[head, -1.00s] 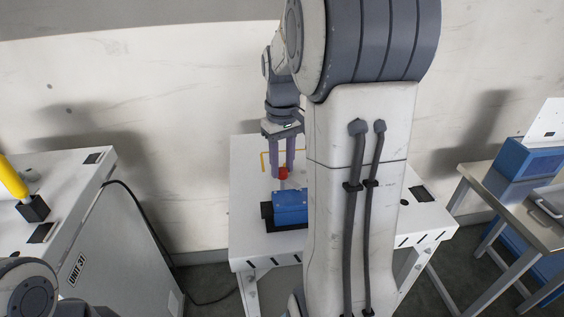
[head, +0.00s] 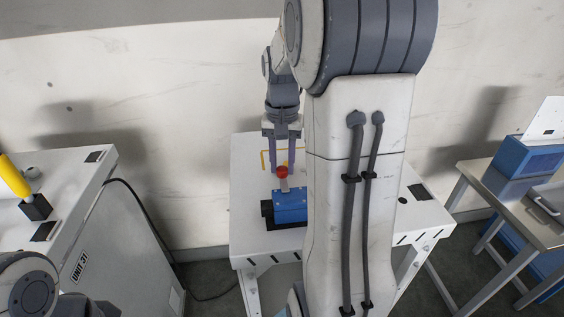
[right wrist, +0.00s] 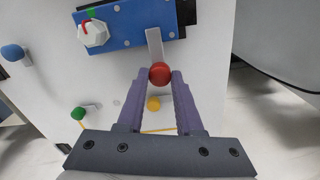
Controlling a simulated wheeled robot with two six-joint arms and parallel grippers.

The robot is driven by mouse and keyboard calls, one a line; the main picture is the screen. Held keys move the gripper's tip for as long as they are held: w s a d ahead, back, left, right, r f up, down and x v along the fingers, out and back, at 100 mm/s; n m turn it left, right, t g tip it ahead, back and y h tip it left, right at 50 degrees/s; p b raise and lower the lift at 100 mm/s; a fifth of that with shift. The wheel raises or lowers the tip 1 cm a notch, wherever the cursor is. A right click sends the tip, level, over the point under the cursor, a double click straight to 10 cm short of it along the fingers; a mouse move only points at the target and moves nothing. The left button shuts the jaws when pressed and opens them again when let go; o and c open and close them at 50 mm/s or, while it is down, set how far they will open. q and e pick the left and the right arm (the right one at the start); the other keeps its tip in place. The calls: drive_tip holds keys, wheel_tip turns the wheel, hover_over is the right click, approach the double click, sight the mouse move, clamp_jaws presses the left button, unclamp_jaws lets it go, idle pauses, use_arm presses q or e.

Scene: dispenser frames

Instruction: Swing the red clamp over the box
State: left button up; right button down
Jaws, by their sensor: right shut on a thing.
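The red clamp has a round red knob (right wrist: 159,73) on a flat metal bar that runs to the edge of the blue box (right wrist: 125,30). My right gripper (right wrist: 160,80) is shut on the red knob, with a purple finger on each side of it. In the head view the right gripper (head: 282,168) points down with the red knob (head: 282,172) at its fingertips, just behind the blue box (head: 290,206). The bar shows between knob and box. My left gripper is out of view.
The box sits on a white table (head: 250,240). The right wrist view shows a white knob (right wrist: 93,33) on the box, and yellow (right wrist: 153,104), green (right wrist: 78,113) and blue (right wrist: 12,52) knobs nearby.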

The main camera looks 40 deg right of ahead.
drive_tip(key=shift+r, duration=0.1)
idle(0.4)
drive_tip(key=c, duration=0.6)
unclamp_jaws()
drive_tip(key=shift+o, duration=0.2)
wheel_tip(320, 180, up, 10)
drive_tip(key=b, duration=0.1)
drive_tip(key=shift+r+b, duration=0.2)
drive_tip(key=shift+b, duration=0.2)
